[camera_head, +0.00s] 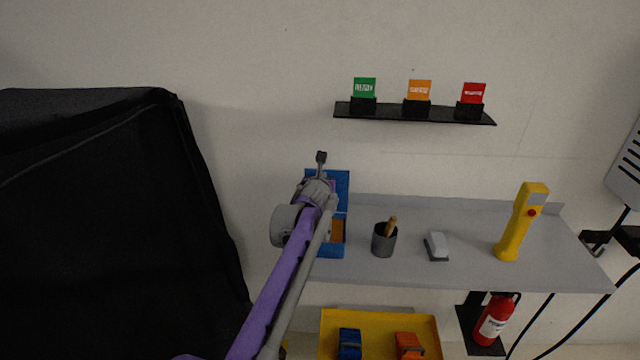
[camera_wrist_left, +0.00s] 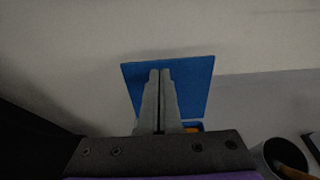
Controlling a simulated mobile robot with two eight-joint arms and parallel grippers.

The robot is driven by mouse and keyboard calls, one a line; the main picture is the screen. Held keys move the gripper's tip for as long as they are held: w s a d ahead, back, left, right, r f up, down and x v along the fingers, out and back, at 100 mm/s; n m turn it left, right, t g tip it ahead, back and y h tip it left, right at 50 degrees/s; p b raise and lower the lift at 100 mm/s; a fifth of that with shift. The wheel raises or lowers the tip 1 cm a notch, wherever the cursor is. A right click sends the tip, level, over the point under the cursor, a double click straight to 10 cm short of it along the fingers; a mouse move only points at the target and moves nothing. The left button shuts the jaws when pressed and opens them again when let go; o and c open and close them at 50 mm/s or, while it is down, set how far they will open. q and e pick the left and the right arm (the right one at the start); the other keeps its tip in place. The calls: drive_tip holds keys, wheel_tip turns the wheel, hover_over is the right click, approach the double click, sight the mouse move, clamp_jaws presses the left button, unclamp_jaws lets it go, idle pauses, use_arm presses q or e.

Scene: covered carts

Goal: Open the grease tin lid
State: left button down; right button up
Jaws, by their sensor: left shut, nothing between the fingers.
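The blue grease tin (camera_head: 332,251) stands at the left end of the grey shelf, with orange grease (camera_head: 337,231) showing inside. Its blue lid (camera_head: 341,187) stands raised at the back of the tin. In the left wrist view the lid (camera_wrist_left: 196,88) is a flat panel behind my fingers. My left gripper (camera_head: 321,156) is shut and empty, its fingertips near the lid's upper edge. The closed fingers also show in the left wrist view (camera_wrist_left: 160,74). I cannot tell whether they touch the lid. My left arm hides much of the tin. My right gripper is not in view.
A grey cup (camera_head: 383,242) with a wooden handle, a grey-white block (camera_head: 436,246) and a yellow handheld device (camera_head: 521,222) stand to the right on the grey shelf (camera_head: 470,275). A black covered cart (camera_head: 100,230) fills the left. A yellow tray (camera_head: 380,320) is below.

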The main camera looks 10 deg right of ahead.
use_arm(q)
drive_tip(key=b+v, duration=0.1)
drive_tip(key=v, duration=0.9)
drive_tip(key=s+a+f+n+g+y, duration=0.25)
drive_tip(key=s+a+n, duration=0.45)
drive_tip(key=a+n, duration=0.4)
drive_tip(key=s+a+f+n+g+y, duration=0.1)
drive_tip(key=s+a+f+n+y, duration=0.15)
drive_tip(key=s+a+n, duration=0.75)
drive_tip(key=s+a+f+n+g, duration=0.1)
drive_tip(key=s+a+f+n, duration=0.3)
drive_tip(key=s, duration=0.4)
drive_tip(key=s+a+f+n+g, duration=0.2)
drive_tip(key=s+a+f+n, duration=0.1)
drive_tip(key=s+f+n, duration=0.3)
drive_tip(key=s+a+f+n+g+p, duration=0.1)
drive_tip(key=s+a+f+n, duration=0.3)
drive_tip(key=s+n, duration=0.4)
drive_tip(key=shift+s+a+f+n+h, duration=0.3)
drive_tip(key=shift+s+a+f, duration=0.1)
drive_tip(key=shift+s+f, duration=0.5)
drive_tip(key=shift+g, duration=0.25)
